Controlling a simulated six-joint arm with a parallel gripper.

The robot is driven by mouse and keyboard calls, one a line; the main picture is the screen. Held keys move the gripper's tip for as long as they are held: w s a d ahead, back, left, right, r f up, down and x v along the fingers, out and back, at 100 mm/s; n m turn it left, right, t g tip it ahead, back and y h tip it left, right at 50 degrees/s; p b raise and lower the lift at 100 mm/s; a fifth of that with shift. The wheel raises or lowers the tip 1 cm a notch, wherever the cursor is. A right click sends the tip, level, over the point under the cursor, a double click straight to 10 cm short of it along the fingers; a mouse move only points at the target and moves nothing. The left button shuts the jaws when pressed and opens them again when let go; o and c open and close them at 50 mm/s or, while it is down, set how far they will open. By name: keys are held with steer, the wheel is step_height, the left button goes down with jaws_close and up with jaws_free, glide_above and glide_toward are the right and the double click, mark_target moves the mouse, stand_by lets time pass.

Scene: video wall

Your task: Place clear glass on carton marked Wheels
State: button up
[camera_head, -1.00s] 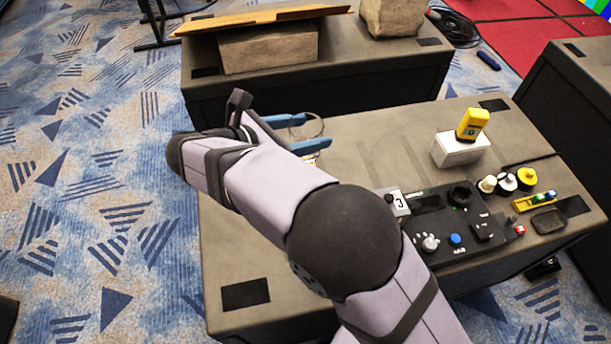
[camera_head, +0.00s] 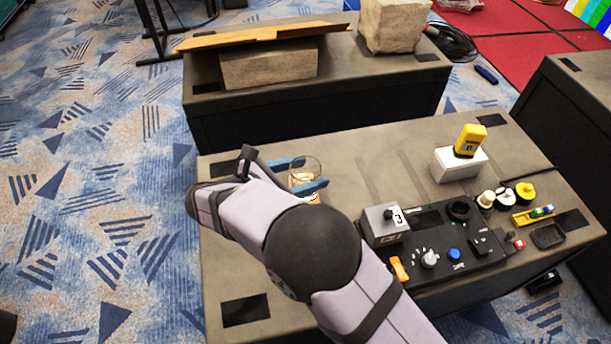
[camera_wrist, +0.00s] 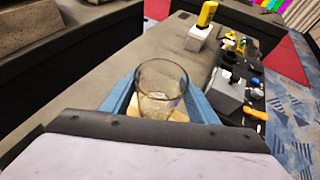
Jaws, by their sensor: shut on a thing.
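My gripper (camera_head: 298,176), with blue fingers, is shut on the clear glass (camera_head: 305,168). In the wrist view the glass (camera_wrist: 160,88) stands between the two fingers (camera_wrist: 158,100), its open rim up. A small tan and orange patch (camera_wrist: 178,113) shows through and beside the glass base. Whether the glass touches it I cannot tell. No lettering reading Wheels can be made out. A white box (camera_head: 452,168) with a yellow device on it stands at the right of the table. A brown carton (camera_head: 268,68) lies on the rear case under a flat board.
A black control panel (camera_head: 440,243), a grey box (camera_head: 385,224) and an orange item (camera_head: 399,269) occupy the table's right front. Spools (camera_head: 505,198) and a yellow tray (camera_head: 533,215) lie farther right. A pale block (camera_head: 392,25) sits on the rear case. The table's middle is clear.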

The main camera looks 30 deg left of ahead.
steer(key=shift+f, duration=0.8)
steer(key=shift+f, duration=0.1)
steer(key=o, duration=1.2)
steer(key=shift+o, duration=0.2)
steer(key=b+v, duration=0.2)
steer(key=v, duration=1)
